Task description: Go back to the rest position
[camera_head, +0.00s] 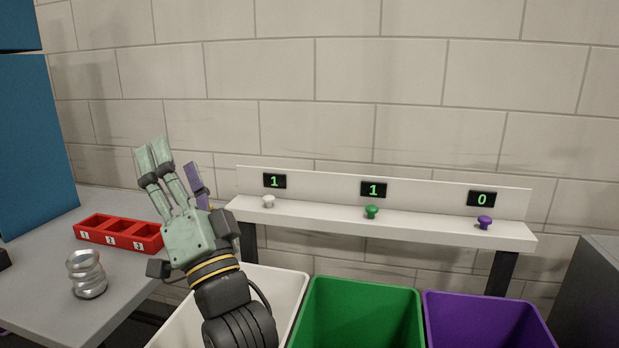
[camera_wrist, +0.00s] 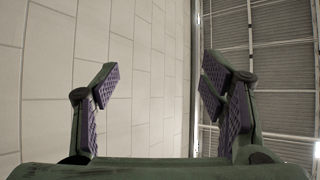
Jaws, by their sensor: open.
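My gripper (camera_head: 175,163) is raised at the left of the middle in the head view, with its fingers pointing up. In the wrist view its fingers (camera_wrist: 159,88) are spread wide apart with nothing between them. It is above the white bin (camera_head: 285,292) and between the grey table and the button shelf. Behind the fingers in the wrist view there is only tiled wall and a slatted grey surface.
A white shelf (camera_head: 330,223) carries white, green and purple buttons under displays reading 1, 1, 0. Green (camera_head: 358,310) and purple (camera_head: 487,320) bins stand below.

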